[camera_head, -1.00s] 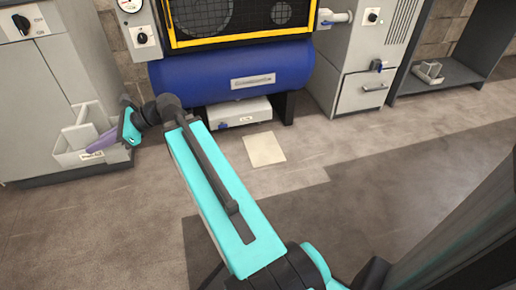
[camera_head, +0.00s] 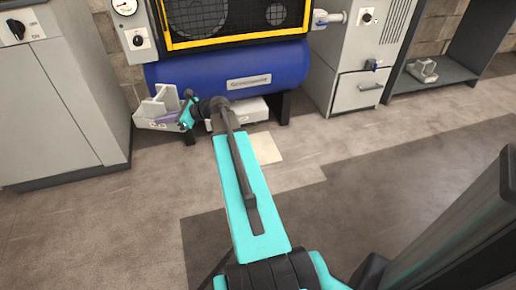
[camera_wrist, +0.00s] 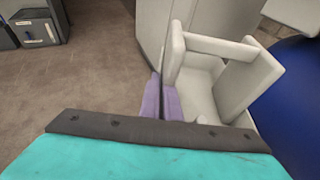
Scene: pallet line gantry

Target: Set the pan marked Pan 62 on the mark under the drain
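A light grey, open pan-like holder with upright walls (camera_head: 160,108) is held in front of the left end of the blue tank. My gripper (camera_head: 187,113) is shut on it at its right side. In the wrist view the purple fingers (camera_wrist: 162,100) are close together against the pan's near left wall, and the pan (camera_wrist: 235,85) appears tilted. I cannot read a number on it. A pale square mark (camera_head: 266,149) lies on the floor in front of the tank, partly hidden by my arm. The drain cannot be made out behind my arm.
The blue tank (camera_head: 290,62) stands on dark feet, with a white box (camera_head: 252,109) beneath it. Grey cabinets stand at left (camera_head: 60,95) and right (camera_head: 350,80). Another grey pan-like item (camera_head: 422,69) sits on the right shelf. Dark labelled boxes (camera_wrist: 38,30) show in the wrist view. The front floor is clear.

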